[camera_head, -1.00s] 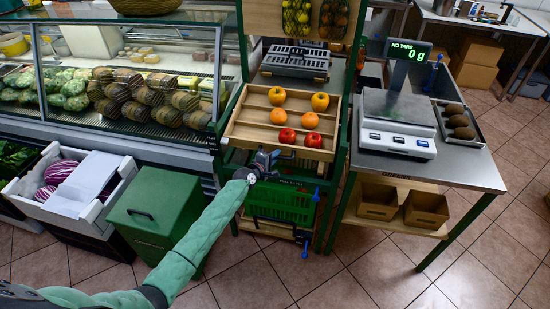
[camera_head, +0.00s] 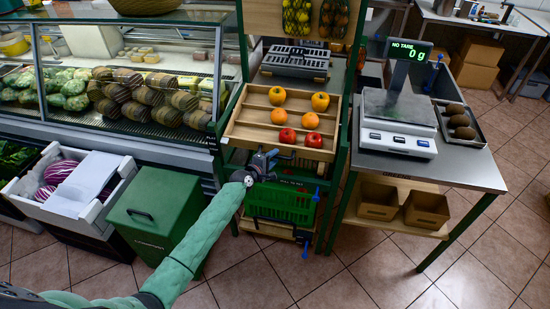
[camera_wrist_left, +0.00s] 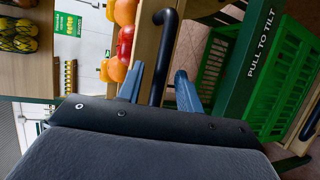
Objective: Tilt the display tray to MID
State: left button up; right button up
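The wooden display tray (camera_head: 243,133) holds apples and orange or yellow fruit on the green stand in the head view. Its front edge slopes towards me; I cannot tell the exact tilt setting. In the left wrist view, a black bar handle (camera_wrist_left: 167,52) is fixed to the tray's wooden front (camera_wrist_left: 147,45). My left gripper (camera_head: 270,160) is at the tray's front edge. In the wrist view its two blue fingers (camera_wrist_left: 158,82) are apart, one on each side of the handle, with visible gaps. My right gripper is not in view.
A green crate (camera_head: 282,205) sits below the tray, beside a "PULL TO TILT" label (camera_wrist_left: 262,42). A green bin (camera_head: 150,222) stands left of the stand. The scale table (camera_head: 465,168) is at right. The tiled floor (camera_head: 350,275) in front is clear.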

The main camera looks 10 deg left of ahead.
pick_arm(q)
jog(key=b+v, duration=0.1)
jog(key=v, duration=0.5)
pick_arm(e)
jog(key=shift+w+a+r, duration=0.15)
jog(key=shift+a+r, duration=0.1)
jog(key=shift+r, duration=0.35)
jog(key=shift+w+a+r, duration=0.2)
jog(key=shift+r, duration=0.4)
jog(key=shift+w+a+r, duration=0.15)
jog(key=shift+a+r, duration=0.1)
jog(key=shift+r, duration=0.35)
pick_arm(q)
jog(key=shift+s, duration=0.1)
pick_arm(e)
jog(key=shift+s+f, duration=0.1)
